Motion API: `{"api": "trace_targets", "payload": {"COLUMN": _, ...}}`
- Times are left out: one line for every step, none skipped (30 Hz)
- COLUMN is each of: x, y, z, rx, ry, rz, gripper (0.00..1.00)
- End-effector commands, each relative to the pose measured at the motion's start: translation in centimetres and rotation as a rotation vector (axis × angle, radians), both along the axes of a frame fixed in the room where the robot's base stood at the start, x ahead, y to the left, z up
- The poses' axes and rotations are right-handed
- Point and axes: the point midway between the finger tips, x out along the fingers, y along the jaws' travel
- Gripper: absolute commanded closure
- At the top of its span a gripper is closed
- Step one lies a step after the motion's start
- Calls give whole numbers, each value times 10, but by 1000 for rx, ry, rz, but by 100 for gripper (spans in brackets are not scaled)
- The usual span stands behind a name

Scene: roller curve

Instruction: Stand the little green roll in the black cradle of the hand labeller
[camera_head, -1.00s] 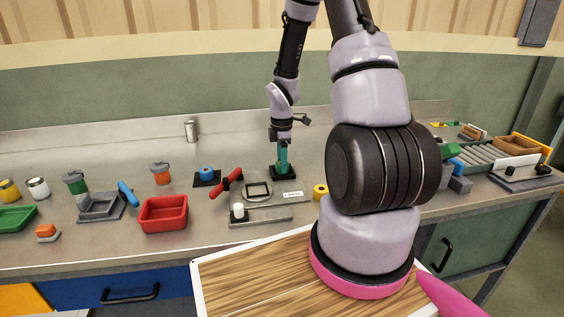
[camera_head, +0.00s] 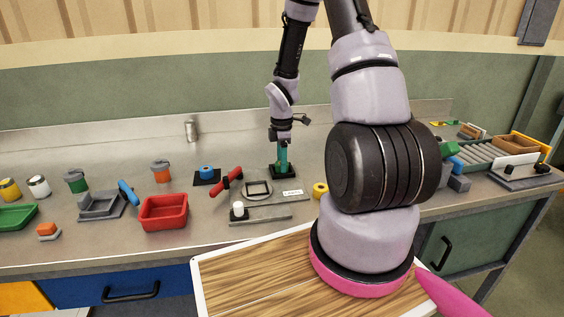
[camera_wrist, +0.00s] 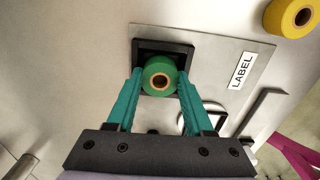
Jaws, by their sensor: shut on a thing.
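In the wrist view my gripper (camera_wrist: 157,92) has its two teal fingers shut on the little green roll (camera_wrist: 159,66), one finger on either side of it. The roll's tan core faces the camera. The black square cradle (camera_wrist: 187,49) of the hand labeller frames the roll. I cannot tell if the roll touches the cradle floor. In the head view my gripper (camera_head: 283,157) points straight down over the black cradle (camera_head: 274,170). The roll is hard to make out there. The labeller's grey plate carries a white LABEL tag (camera_wrist: 241,70).
A yellow roll (camera_wrist: 291,16) lies beside the labeller plate. A blue roll on a black base (camera_head: 207,173), a red-handled tool (camera_head: 227,181) and a red bin (camera_head: 164,211) stand to the left. A bare strip of bench lies behind the gripper.

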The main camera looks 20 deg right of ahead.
Motion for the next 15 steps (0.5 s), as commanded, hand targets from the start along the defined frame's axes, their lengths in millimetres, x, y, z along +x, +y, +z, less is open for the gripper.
{"api": "trace_targets", "payload": {"x": -4, "y": 1, "z": -7, "rx": 3, "ry": 12, "rz": 3, "gripper": 100}}
{"api": "trace_targets", "payload": {"x": -4, "y": 1, "z": -7, "rx": 3, "ry": 12, "rz": 3, "gripper": 100}}
{"api": "trace_targets", "payload": {"x": -5, "y": 1, "z": -7, "rx": 3, "ry": 12, "rz": 3, "gripper": 100}}
{"api": "trace_targets", "payload": {"x": -5, "y": 1, "z": -7, "rx": 3, "ry": 12, "rz": 4, "gripper": 100}}
{"api": "trace_targets", "payload": {"x": -5, "y": 1, "z": -7, "rx": 3, "ry": 12, "rz": 4, "gripper": 100}}
{"api": "trace_targets", "payload": {"x": -5, "y": 1, "z": -7, "rx": 3, "ry": 12, "rz": 4, "gripper": 44}}
{"api": "trace_targets", "payload": {"x": -5, "y": 1, "z": -7, "rx": 3, "ry": 12, "rz": 4, "gripper": 33}}
{"api": "trace_targets", "payload": {"x": -5, "y": 1, "z": -7, "rx": 3, "ry": 12, "rz": 4, "gripper": 21}}
{"api": "trace_targets", "payload": {"x": -6, "y": 1, "z": -7, "rx": 3, "ry": 13, "rz": 4, "gripper": 13}}
{"api": "trace_targets", "payload": {"x": -6, "y": 1, "z": -7, "rx": 3, "ry": 14, "rz": 3, "gripper": 13}}
{"api": "trace_targets", "payload": {"x": -6, "y": 1, "z": -7, "rx": 3, "ry": 15, "rz": 3, "gripper": 13}}
{"api": "trace_targets", "payload": {"x": -7, "y": 1, "z": -7, "rx": 3, "ry": 16, "rz": 3, "gripper": 13}}
{"api": "trace_targets", "payload": {"x": -7, "y": 1, "z": -7, "rx": 3, "ry": 17, "rz": 3, "gripper": 13}}
{"api": "trace_targets", "payload": {"x": -7, "y": 1, "z": -7, "rx": 3, "ry": 17, "rz": 3, "gripper": 13}}
{"api": "trace_targets", "payload": {"x": -7, "y": 1, "z": -7, "rx": 3, "ry": 18, "rz": 2, "gripper": 13}}
